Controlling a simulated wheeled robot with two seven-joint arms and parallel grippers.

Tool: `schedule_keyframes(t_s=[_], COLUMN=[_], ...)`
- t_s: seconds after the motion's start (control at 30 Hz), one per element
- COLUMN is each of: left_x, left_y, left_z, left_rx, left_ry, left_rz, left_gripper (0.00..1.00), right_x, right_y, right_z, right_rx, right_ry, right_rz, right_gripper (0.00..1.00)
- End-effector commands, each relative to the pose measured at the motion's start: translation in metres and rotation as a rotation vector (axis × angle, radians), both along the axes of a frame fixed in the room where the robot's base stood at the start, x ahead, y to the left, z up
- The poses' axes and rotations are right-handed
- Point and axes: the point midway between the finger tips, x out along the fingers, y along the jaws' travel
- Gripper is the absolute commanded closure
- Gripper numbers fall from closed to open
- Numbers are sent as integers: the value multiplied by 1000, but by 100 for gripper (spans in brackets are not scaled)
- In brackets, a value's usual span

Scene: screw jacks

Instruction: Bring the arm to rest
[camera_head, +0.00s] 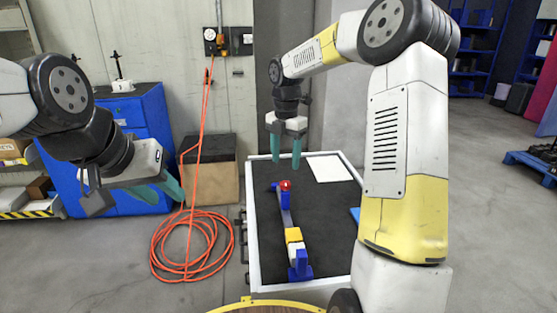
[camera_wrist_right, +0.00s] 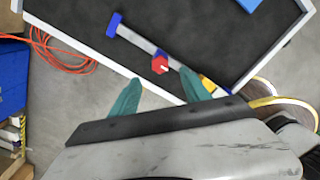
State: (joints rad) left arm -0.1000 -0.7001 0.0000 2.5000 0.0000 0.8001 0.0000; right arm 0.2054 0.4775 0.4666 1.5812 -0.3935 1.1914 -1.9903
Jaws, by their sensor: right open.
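The screw jack, a grey bar with a red knob (camera_head: 286,185), blue parts (camera_head: 300,266) and a yellow block (camera_head: 293,235), lies along the black table top. My right gripper (camera_head: 286,158) is open and empty above the far part of the table, fingers pointing down, apart from the jack. In the right wrist view, the red knob (camera_wrist_right: 160,65) and a blue end (camera_wrist_right: 114,23) show beyond its two teal fingers (camera_wrist_right: 160,95). A finger partly covers the jack there. My left gripper (camera_head: 165,192) hangs left of the table, its teal fingers apart and nothing seen between them.
The table has a white rim (camera_head: 252,225). A white sheet (camera_head: 329,168) lies at its back right, and a blue item (camera_head: 355,213) is partly behind my right arm. A coiled orange hose (camera_head: 190,245) lies on the floor, near a blue cabinet (camera_head: 150,112).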

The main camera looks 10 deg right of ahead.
Motion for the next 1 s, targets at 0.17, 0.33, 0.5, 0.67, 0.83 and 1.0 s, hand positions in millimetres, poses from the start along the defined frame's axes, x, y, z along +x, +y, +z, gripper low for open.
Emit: schedule_keyframes(t_s=[0.17,0.33,0.5,0.67,0.83,1.0], left_x=[0,0,0,0,0,0], left_y=[0,0,0,0,0,0], left_z=[0,0,0,0,0,0], left_rx=[0,0,0,0,0,0], left_ry=[0,0,0,0,0,0], left_rz=[0,0,0,0,0,0], left_gripper=[64,64,64,64,64,64], right_x=[-1,-18,-67,-123,-183,-236], right_y=[0,-1,-4,-10,-17,-20], right_z=[0,20,60,88,104,104], right_rx=[-1,-11,10,99,268,486], right_ry=[-1,-37,-128,-206,-244,-198], right_rz=[-3,-137,-517,-947,-1410,-1837], right_gripper=[45,45,45,45,45,45])
